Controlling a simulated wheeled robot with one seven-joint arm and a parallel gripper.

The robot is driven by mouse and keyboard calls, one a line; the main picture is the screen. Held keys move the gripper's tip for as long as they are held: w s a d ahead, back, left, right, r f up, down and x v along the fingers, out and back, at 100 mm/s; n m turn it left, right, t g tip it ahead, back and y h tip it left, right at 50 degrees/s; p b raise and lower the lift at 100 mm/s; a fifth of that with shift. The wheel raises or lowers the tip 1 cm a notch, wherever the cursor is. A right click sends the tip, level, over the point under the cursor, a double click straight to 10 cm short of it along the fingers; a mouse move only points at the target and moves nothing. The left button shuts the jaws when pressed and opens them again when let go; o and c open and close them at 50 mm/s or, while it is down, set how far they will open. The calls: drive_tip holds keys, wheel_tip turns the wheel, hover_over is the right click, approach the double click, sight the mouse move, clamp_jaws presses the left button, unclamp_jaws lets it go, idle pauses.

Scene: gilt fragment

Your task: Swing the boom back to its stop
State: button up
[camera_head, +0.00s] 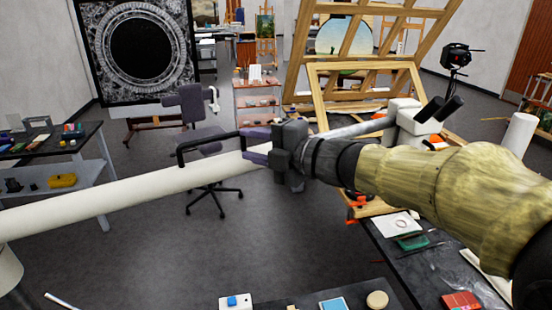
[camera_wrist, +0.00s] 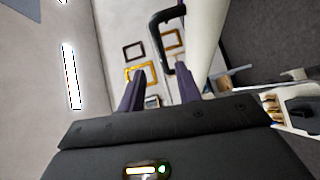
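The boom (camera_head: 120,190) is a thick white tube. It runs from the lower left up to the middle of the head view, and a thinner grey rod continues toward a white microscope-like head (camera_head: 405,122) at the right. A black bar handle (camera_head: 207,137) stands off the boom. My gripper (camera_head: 248,145) is at the handle's right end, its purple fingers apart. In the wrist view, the handle (camera_wrist: 156,28) lies ahead, between the lines of the open fingers (camera_wrist: 159,70), with the white boom (camera_wrist: 205,40) to the right. Whether the fingers touch the handle is unclear.
An office chair (camera_head: 205,140) stands behind the boom. A dark side table (camera_head: 50,140) is at the left. A dark worktable (camera_head: 430,265) with small items is at the lower right. A wooden easel frame (camera_head: 355,65) stands behind.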

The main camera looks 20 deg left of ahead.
drive_tip(key=b+v, duration=0.1)
drive_tip(key=v, duration=0.3)
drive_tip(key=shift+d+r, duration=0.1)
drive_tip(key=shift+d, duration=0.3)
drive_tip(key=w+d+f+m+t+h, duration=0.4)
drive_tip(key=w+d+f+m+h, duration=0.15)
drive_tip(key=d+f+m, duration=0.35)
drive_tip(key=w+d+f+m+t+h, duration=0.4)
drive_tip(key=d+f+m+h, duration=0.25)
drive_tip(key=d+m, duration=0.45)
drive_tip(key=s+d+f+m+g+h, duration=0.4)
drive_tip(key=s+d+f+m, duration=0.3)
drive_tip(key=d+f, duration=0.3)
drive_tip(key=s+d+f+m+g, duration=0.2)
drive_tip(key=s+f+m+g, duration=0.3)
drive_tip(key=s+f, duration=0.3)
drive_tip(key=s, duration=0.3)
drive_tip(key=shift+s+f+m+h+b, duration=0.2)
drive_tip(key=shift+m+h+b, duration=0.1)
drive_tip(key=shift+m+b, duration=0.1)
drive_tip(key=shift+d, duration=0.1)
